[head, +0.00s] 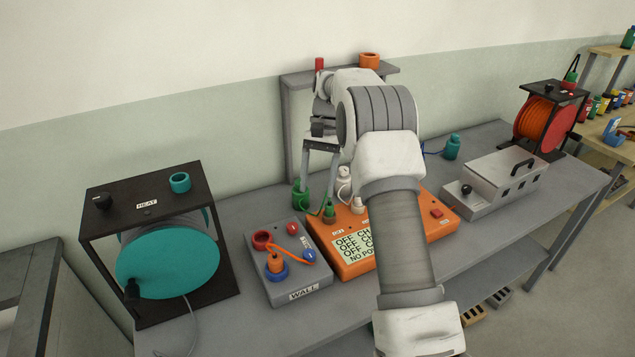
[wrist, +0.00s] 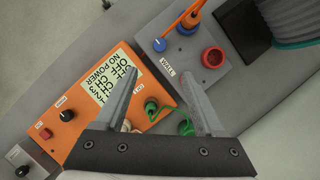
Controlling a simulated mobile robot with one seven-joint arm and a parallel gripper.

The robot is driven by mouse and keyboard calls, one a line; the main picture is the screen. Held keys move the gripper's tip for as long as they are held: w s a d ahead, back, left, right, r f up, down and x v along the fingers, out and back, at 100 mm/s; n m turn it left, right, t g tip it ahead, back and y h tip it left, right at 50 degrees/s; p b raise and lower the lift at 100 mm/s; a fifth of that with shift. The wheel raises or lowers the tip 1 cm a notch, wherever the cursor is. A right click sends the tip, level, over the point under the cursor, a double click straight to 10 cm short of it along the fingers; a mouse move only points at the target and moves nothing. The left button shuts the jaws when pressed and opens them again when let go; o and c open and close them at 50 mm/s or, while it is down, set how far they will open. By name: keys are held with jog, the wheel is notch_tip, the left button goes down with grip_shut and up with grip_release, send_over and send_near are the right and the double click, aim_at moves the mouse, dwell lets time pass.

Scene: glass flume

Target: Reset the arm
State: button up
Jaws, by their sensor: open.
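My gripper (head: 321,167) hangs above the grey bench (head: 225,315), over the back left part of the orange box. In the wrist view my gripper (wrist: 162,100) has its two fingers spread apart with nothing held between them. The orange box (head: 352,262) has a display reading OFF and NO POWER, and it also shows in the wrist view (wrist: 82,140). A green plug (head: 329,209) with a green cable sits at the box's back left, close below the fingers. Whether a finger touches it I cannot tell. My arm hides part of the box.
A grey box labelled WALL (head: 300,279) with an orange plug and cable stands left of the orange box. A teal reel labelled HEAT (head: 168,262) is further left. A grey metal box (head: 497,180) and a red-orange reel (head: 549,121) stand right. A raised shelf (head: 290,80) is behind.

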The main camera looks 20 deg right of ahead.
jog(key=s+a+r+n+t+h, duration=0.1)
jog(key=s+r+n+t, duration=0.1)
jog(key=s+r, duration=0.55)
jog(key=s+a+r+n+t+h, duration=0.1)
jog(key=s+a+r+t, duration=0.1)
jog(key=s+r, duration=0.5)
jog(key=s+n+t, duration=0.3)
jog(key=s+t, duration=0.2)
jog(key=s, duration=1.3)
jog(key=shift+s+a+f+n+h, duration=0.15)
jog(key=shift+s+a+n+h, duration=0.15)
jog(key=shift+a, duration=0.15)
jog(key=c, duration=0.3)
jog(key=shift+d, duration=0.15)
jog(key=shift+c, duration=0.2)
